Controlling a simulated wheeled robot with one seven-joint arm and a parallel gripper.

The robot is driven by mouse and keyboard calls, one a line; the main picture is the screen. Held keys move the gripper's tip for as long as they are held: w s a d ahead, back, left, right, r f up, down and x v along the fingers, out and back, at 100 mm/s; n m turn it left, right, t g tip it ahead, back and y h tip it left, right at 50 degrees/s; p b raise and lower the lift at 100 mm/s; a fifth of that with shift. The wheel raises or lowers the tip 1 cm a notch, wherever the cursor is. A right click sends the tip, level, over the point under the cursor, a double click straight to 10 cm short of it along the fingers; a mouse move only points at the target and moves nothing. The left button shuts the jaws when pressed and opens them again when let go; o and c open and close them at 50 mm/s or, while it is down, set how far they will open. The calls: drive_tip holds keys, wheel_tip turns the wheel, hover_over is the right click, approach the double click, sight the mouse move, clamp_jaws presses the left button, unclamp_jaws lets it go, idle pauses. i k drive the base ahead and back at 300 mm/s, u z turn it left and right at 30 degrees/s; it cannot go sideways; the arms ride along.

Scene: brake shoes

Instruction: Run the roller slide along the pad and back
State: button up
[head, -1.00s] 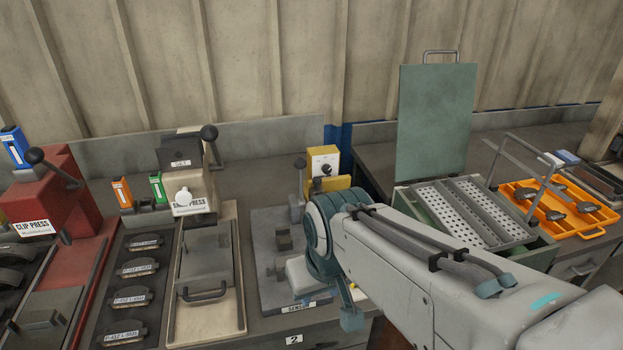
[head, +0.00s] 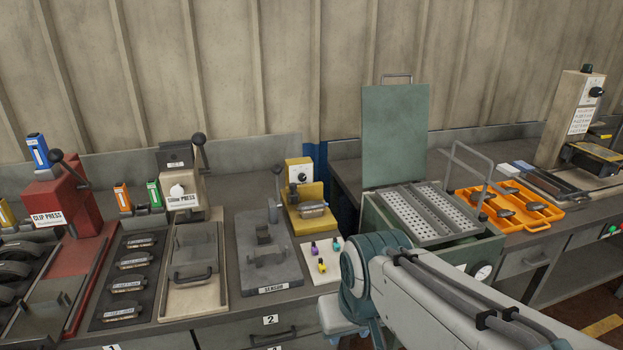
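I cannot tell for sure which thing is the roller slide. At the right edge in the head view, a fixture has a tall beige post (head: 563,115) with a dial and a label. A dark carriage with a yellow top (head: 597,152) sits beside the post, over a long low bed (head: 548,181) with dark rails. A yellow station (head: 309,220) near the middle also has a dial and carries a grey, roller-like cylinder (head: 313,209). My arm reaches in from the bottom right, its elbow before the bench's front. My gripper's fingers do not show.
An orange tray (head: 541,228) with several dark parts and a green box (head: 377,212) with a raised lid stand left of the bed. A white board (head: 322,286) with small coloured pieces, a sensor plate (head: 246,278) and red clip press (head: 91,201) stand further left.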

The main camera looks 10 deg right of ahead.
sight(293, 197)
drive_tip(key=z, duration=0.3)
drive_tip(key=i, duration=1)
